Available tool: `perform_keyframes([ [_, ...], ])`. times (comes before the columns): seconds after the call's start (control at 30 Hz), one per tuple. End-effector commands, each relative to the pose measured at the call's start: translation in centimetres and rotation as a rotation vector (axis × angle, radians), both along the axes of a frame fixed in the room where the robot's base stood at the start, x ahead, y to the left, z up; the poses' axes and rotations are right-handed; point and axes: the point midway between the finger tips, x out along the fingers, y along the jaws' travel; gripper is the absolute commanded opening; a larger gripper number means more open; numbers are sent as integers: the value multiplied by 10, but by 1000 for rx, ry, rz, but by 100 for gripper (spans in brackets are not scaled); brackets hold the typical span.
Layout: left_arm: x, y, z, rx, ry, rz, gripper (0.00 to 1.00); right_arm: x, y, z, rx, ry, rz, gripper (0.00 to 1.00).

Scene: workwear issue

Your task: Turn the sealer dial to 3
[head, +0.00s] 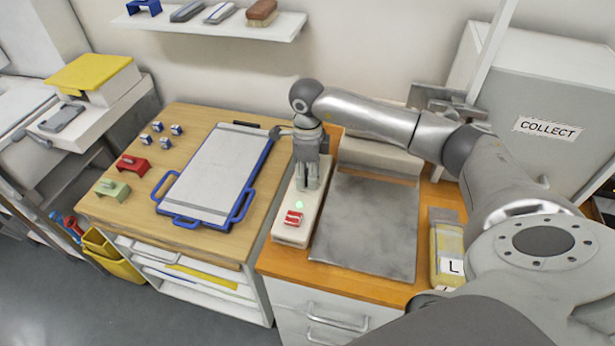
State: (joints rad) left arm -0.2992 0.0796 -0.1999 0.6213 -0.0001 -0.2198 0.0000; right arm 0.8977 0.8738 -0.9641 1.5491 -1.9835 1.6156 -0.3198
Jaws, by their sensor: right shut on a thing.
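The sealer (287,236) is a long, narrow, pale unit on the orange wooden counter. A small green light (299,205) and a red part (293,218) show on its near end. My right gripper (308,184) points down onto the sealer's top, behind the green light. It is shut on the sealer dial, which its fingers hide, so I cannot read the setting. My left gripper is not in view.
A grey plate (366,225) lies right of the sealer, with a yellow packet marked L (447,250) beyond it. A blue-framed board (215,170) lies on the left table. A grey COLLECT box (545,100) stands back right.

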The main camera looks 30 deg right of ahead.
Motion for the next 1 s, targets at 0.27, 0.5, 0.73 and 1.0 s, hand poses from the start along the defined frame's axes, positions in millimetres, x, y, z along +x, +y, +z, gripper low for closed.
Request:
perform_keyframes([
  [0.27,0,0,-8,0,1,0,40,1,-1,1,-2,-4,-117,6],
  [0.5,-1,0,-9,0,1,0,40,1,-1,1,-2,-4,-150,6],
  [0.73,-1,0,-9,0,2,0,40,1,-1,2,-1,-4,-152,6],
  [1.0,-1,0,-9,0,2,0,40,1,-1,1,-1,-4,-151,51],
])
